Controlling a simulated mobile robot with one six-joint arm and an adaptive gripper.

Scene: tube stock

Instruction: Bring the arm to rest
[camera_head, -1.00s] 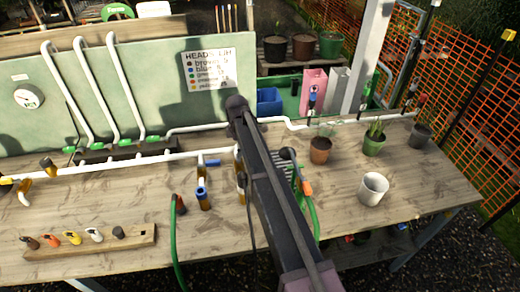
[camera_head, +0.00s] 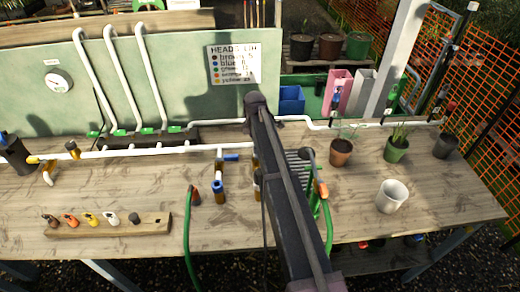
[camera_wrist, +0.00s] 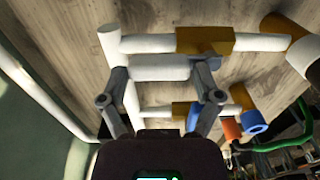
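My arm (camera_head: 290,195) reaches over the bench in the head view and hides my gripper there. In the wrist view my gripper (camera_wrist: 161,72) has its two dark fingers spread wide apart. A short stretch of white tube (camera_wrist: 160,68) shows between the fingertips. I cannot tell whether the fingers touch it or it lies behind them. White pipes with brown fittings (camera_wrist: 204,41) run close by over the wooden bench top. A blue-ended fitting (camera_wrist: 253,122) is to the right of the fingers.
The wooden bench (camera_head: 300,225) carries a white pipe line (camera_head: 120,153), a rack of coloured heads (camera_head: 105,226), a white cup (camera_head: 391,196) and several potted plants. A green hose (camera_head: 189,235) hangs over the front edge. A green panel (camera_head: 180,75) stands behind.

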